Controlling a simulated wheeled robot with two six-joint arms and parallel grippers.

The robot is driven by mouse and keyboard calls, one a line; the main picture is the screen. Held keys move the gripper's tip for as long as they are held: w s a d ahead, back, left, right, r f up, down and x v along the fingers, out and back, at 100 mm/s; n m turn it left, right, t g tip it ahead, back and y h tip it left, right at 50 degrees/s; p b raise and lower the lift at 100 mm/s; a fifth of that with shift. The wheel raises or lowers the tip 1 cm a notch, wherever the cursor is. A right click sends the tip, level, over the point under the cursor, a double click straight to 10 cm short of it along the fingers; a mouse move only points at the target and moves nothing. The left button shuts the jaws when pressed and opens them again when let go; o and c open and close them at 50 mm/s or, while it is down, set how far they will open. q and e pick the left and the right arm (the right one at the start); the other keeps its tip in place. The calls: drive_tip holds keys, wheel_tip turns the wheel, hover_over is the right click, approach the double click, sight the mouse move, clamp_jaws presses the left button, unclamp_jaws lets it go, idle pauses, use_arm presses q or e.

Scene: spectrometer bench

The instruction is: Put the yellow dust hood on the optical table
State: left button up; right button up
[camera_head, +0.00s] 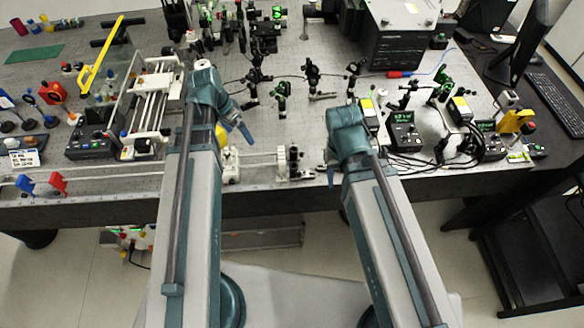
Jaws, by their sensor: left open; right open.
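The optical table (300,65) is a grey, perforated top across the view, crowded with optics. I cannot tell for sure which yellow thing is the dust hood. A rounded yellow piece (221,135) shows partly behind my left arm, its rest hidden. A yellow block (515,121) is at the table's right side, and a yellow bar (101,54) tops a clear panel at the left. My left gripper (240,126) is open and empty, just above and right of the rounded piece. My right gripper (331,174) is open over the front edge, mostly hidden by its arm.
A white rail frame (156,98) stands left of my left arm, with a dark control box (90,145) beside it. Meters and cables (405,133) crowd the right. A large dark box (402,30) stands at the back. A keyboard (558,98) lies far right.

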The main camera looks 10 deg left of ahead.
use_arm(q)
drive_tip(key=s+d+n+g+y, duration=0.1)
drive_tip(key=s+d, duration=0.4)
drive_tip(key=d, duration=0.4)
drive_tip(key=s+d+g+y, duration=0.1)
drive_tip(key=s+d+y, duration=0.1)
drive_tip(key=s+d, duration=0.4)
drive_tip(key=d, duration=0.4)
drive_tip(key=shift+f+n, duration=0.2)
drive_tip(key=shift+n, duration=0.2)
